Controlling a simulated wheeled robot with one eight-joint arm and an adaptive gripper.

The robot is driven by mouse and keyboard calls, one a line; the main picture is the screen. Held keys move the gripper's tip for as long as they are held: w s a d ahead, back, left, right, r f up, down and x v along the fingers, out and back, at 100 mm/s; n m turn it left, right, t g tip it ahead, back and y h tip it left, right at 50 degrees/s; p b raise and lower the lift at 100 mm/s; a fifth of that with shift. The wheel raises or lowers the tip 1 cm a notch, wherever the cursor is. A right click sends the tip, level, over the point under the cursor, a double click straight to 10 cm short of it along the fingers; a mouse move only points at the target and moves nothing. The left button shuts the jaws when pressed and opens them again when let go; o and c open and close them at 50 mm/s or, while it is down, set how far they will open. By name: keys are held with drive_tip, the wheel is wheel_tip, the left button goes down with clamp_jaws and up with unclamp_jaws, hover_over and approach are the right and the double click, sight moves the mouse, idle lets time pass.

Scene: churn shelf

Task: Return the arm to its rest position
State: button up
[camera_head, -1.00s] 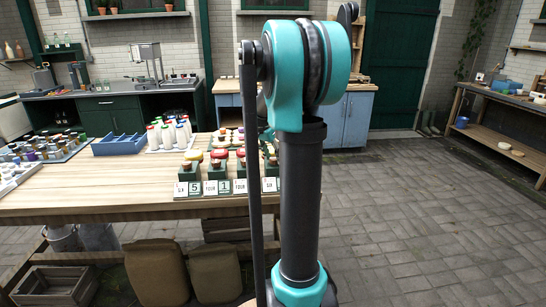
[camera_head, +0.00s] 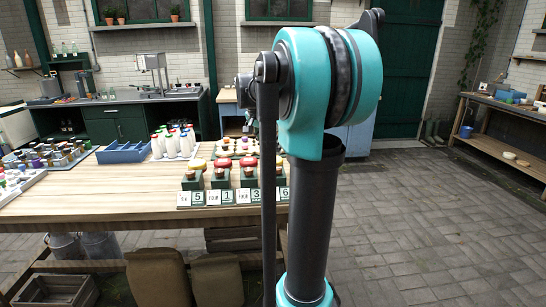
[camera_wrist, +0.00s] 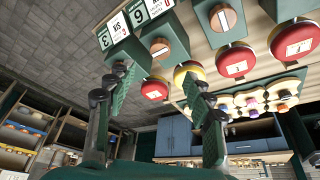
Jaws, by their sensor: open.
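My arm stands upright in the head view, with a teal and black joint (camera_head: 330,85) on top of a dark column. My gripper cannot be made out in the head view, where the arm hides it. In the wrist view my gripper (camera_wrist: 157,76) has its two green-padded fingers spread apart, with nothing held between them. Beyond the fingers, the table edge shows green blocks (camera_wrist: 160,35) with wooden pegs, number cards (camera_wrist: 125,22), and red-lidded and yellow-lidded pieces. The wrist view is strongly tilted.
The wooden table (camera_head: 110,205) stands left of my arm. It bears a blue tray (camera_head: 122,153), white bottles (camera_head: 172,147) and numbered green blocks (camera_head: 222,180). A workbench (camera_head: 505,105) stands at the far right. The paved floor (camera_head: 430,220) to the right is clear.

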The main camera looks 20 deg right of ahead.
drive_tip(key=shift+v, duration=0.9)
drive_tip(key=s+a+f+n+t+y, duration=0.1)
drive_tip(key=s+a+f+n, duration=0.5)
drive_tip(key=s+f, duration=0.6)
drive_tip(key=s+a+f+n+t+y, duration=0.1)
drive_tip(key=s+a+f+n, duration=0.5)
drive_tip(key=s+f, duration=0.7)
drive_tip(key=shift+a+f+y, duration=0.65)
drive_tip(key=shift+f+y, duration=0.15)
drive_tip(key=shift+y, duration=0.1)
drive_tip(key=shift+r, duration=0.1)
